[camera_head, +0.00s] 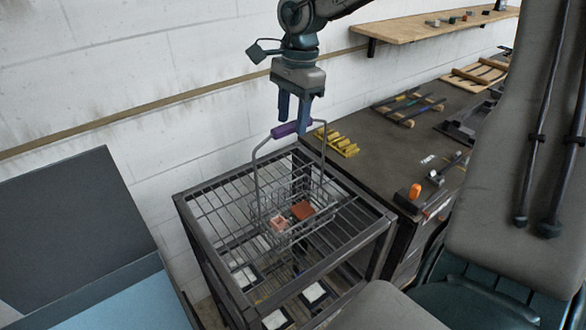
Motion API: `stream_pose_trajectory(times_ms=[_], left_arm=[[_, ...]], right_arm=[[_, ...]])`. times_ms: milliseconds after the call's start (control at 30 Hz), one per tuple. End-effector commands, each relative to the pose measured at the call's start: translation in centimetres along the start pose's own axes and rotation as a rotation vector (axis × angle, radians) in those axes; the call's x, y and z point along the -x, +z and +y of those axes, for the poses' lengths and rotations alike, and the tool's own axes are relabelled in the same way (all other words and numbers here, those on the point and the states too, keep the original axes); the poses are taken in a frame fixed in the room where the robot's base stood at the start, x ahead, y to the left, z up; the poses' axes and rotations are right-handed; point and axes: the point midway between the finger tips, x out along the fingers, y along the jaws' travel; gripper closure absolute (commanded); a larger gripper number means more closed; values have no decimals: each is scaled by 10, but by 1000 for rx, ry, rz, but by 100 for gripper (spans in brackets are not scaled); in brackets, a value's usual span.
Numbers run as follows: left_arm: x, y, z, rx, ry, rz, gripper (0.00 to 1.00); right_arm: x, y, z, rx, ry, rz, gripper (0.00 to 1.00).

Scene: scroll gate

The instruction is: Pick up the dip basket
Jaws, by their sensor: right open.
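The dip basket (262,190) is a wire basket with a tall wire handle and a purple grip (286,130). It stands upright on the dark metal rack and holds a pink block (279,223) and a red-brown block (303,210). My right gripper (293,122) comes down from above, open, with its blue fingers pointing down at the purple grip. One fingertip overlaps the right part of the grip; I cannot tell whether the grip lies between the fingers or they touch it. My left gripper is not in view.
The barred rack (222,200) has white-and-black items on its lower level. A dark workbench (395,150) to the right bears yellow blocks (338,142), wooden racks and an orange-knobbed item (415,191). A wall shelf (425,27) is above. A blue-lined bin (120,305) stands left.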

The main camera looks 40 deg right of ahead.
Motion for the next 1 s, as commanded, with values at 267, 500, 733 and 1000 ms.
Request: stream_pose_trajectory(times_ms=[267,500,733,1000], left_arm=[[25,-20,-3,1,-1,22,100],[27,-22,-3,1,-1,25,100],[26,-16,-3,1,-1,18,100],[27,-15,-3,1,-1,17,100]], right_arm=[[-35,-4,2,0,5,0,55],[-48,-4,2,0,1,-2,55],[-48,-4,2,0,1,-2,72],[-46,-4,1,0,-1,-1,100]])
